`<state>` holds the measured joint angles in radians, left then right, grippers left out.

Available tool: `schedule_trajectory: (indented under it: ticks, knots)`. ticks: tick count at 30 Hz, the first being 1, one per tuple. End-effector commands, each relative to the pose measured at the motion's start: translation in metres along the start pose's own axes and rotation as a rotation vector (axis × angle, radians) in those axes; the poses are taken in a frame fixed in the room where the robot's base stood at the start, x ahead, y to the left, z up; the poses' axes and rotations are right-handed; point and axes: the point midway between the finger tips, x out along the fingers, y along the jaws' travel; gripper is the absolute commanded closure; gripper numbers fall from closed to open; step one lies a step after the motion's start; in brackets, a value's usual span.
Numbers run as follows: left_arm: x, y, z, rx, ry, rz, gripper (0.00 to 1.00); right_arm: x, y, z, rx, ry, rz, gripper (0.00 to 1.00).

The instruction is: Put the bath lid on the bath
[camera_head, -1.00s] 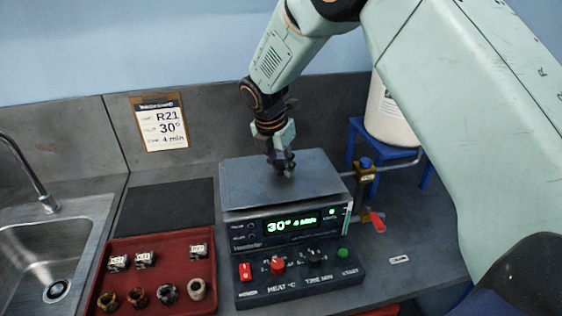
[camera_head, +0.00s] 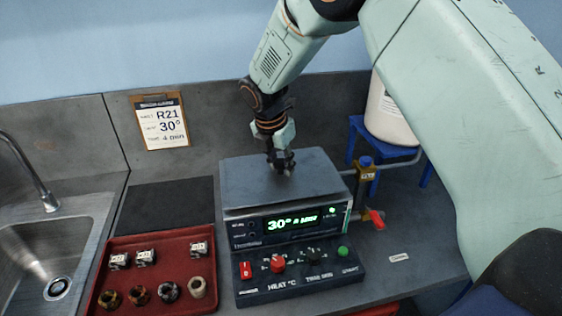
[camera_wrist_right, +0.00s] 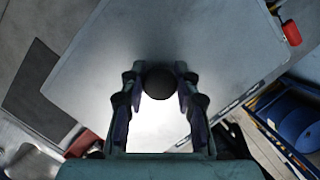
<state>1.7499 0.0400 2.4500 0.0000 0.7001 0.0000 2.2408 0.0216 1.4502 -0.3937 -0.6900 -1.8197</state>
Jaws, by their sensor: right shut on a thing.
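The bath lid (camera_head: 245,178) is a flat grey plate lying on top of the bath (camera_head: 243,232), whose front carries a green display. In the head view the lid looks level and covers the bath's top. My right gripper (camera_head: 281,168) is over the middle of the lid. In the right wrist view the gripper (camera_wrist_right: 160,86) is shut on the lid's round dark knob (camera_wrist_right: 160,83), and the lid (camera_wrist_right: 112,62) fills most of the picture. Whether the lid rests fully on the rim cannot be told. My left gripper is not in view.
A red tray (camera_head: 150,270) with labelled blocks and several rings stands at the left, beside a sink (camera_head: 75,235). A dark mat (camera_head: 168,204) lies behind the tray. A valve with a red handle (camera_head: 376,219) and a white container (camera_head: 390,115) on a blue stand are at the right.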

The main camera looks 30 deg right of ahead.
Motion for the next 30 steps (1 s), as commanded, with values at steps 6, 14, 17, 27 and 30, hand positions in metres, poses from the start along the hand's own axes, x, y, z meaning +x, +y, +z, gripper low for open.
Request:
schedule_trajectory:
  ticks: [6,14,17,27,30]
  knots:
    - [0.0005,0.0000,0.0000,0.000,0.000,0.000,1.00,0.0015,0.0007,0.0000,0.000,-0.002,0.002,1.00]
    - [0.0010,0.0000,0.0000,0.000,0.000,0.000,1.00,0.0040,0.0008,-0.0007,0.000,-0.002,0.002,1.00]
    - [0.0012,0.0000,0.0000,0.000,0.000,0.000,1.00,0.0050,0.0008,-0.0009,0.000,-0.002,0.002,1.00]
    - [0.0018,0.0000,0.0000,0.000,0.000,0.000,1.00,0.0084,0.0007,-0.0019,0.000,-0.002,0.002,1.00]
    - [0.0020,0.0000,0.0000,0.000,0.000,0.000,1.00,0.0094,0.0006,-0.0023,-0.001,-0.001,0.001,1.00]
